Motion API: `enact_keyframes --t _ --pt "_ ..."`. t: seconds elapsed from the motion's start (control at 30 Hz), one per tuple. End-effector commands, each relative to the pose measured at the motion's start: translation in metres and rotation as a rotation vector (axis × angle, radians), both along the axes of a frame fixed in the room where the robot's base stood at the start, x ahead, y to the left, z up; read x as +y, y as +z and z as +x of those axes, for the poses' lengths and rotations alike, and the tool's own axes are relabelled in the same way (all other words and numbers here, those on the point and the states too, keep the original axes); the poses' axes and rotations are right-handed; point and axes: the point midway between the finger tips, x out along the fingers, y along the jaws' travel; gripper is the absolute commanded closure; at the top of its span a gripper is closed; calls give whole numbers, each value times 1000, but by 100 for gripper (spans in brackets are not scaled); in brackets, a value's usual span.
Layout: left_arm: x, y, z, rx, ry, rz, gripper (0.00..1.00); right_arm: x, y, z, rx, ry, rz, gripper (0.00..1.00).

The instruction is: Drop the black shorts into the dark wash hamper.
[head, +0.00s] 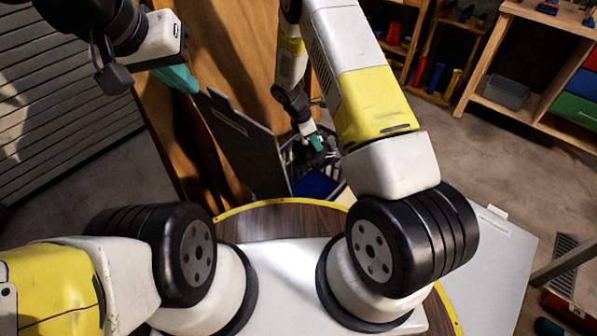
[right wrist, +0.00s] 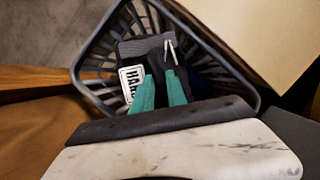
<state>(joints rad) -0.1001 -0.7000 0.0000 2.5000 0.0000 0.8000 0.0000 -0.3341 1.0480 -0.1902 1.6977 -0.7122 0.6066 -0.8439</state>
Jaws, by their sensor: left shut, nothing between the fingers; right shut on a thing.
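The black shorts (right wrist: 154,50), with white drawstring ends, hang from my right gripper (right wrist: 160,92), whose teal fingers are shut on them. In the right wrist view they are over the opening of a dark grey slatted hamper (right wrist: 84,62). A white label with dark letters (right wrist: 131,82) shows beside the shorts, partly covered by the fingers. In the head view my right gripper (head: 316,142) and the shorts (head: 326,158) are small, above the hamper (head: 292,158), mostly hidden by panels and my arm. My left gripper (head: 178,78) is shut and empty at upper left.
A dark upright panel (head: 240,140) stands left of the hamper, with brown wooden boards (head: 160,115) beyond it. A blue surface (head: 318,184) lies just in front. Wooden shelves (head: 530,110) with bins stand at the right. Grey floor (head: 480,160) is open before them.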

Motion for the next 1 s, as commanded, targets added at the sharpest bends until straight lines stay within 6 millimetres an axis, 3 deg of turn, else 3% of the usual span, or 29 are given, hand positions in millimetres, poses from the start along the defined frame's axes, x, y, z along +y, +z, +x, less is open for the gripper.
enact_keyframes --t 0.43,0.87,0.9,1.0 --pt "0 0 0 0 0 0 100 0 -47 0 1 0 -1 100" --pt "0 0 0 0 0 0 100 0 -55 0 -1 0 0 100" --pt "0 0 0 0 0 0 100 0 -55 0 -1 0 0 74" --pt "0 0 0 0 0 0 100 0 -55 0 0 0 0 57"
